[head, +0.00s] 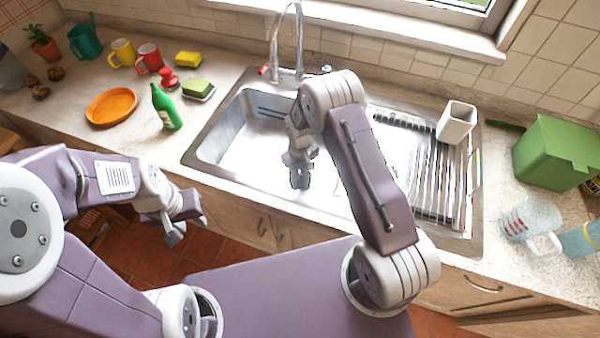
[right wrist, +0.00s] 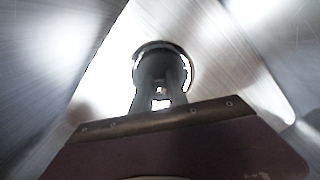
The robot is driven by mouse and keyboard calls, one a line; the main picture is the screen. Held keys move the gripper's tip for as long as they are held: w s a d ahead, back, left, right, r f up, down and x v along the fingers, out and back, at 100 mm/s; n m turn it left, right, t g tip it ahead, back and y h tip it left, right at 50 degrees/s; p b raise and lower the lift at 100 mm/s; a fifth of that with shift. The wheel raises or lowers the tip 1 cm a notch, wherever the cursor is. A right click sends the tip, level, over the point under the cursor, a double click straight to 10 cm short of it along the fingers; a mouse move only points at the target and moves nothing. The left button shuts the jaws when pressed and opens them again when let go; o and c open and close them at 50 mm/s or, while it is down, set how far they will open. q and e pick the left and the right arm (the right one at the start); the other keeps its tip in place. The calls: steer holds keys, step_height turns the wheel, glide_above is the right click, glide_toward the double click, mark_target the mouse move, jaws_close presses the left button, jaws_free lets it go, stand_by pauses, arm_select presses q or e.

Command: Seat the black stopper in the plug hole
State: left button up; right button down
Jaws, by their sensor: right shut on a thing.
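My right gripper (head: 300,172) reaches down into the sink basin (head: 232,135). In the right wrist view its fingers (right wrist: 160,98) are closed on the dark, round black stopper (right wrist: 153,60), seen beyond the fingertips. A thin bright, broken ring shows around the stopper's edge, low over the basin floor. The plug hole itself is hidden behind the stopper and fingers, so I cannot tell whether the stopper is in it or just above it. My left gripper (head: 186,222) hangs empty in front of the counter, with its fingers apart.
The tap (head: 287,40) arches over the back of the sink. A ribbed drainer (head: 425,170) with a white cup-like holder (head: 456,122) lies right of the basin. A green bottle (head: 165,108) and an orange plate (head: 111,106) stand on the left counter.

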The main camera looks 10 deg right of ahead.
steer(key=shift+w+f, duration=0.1)
steer(key=shift+f, duration=0.15)
steer(key=shift+f, duration=0.1)
steer(key=c, duration=1.3)
jaws_free()
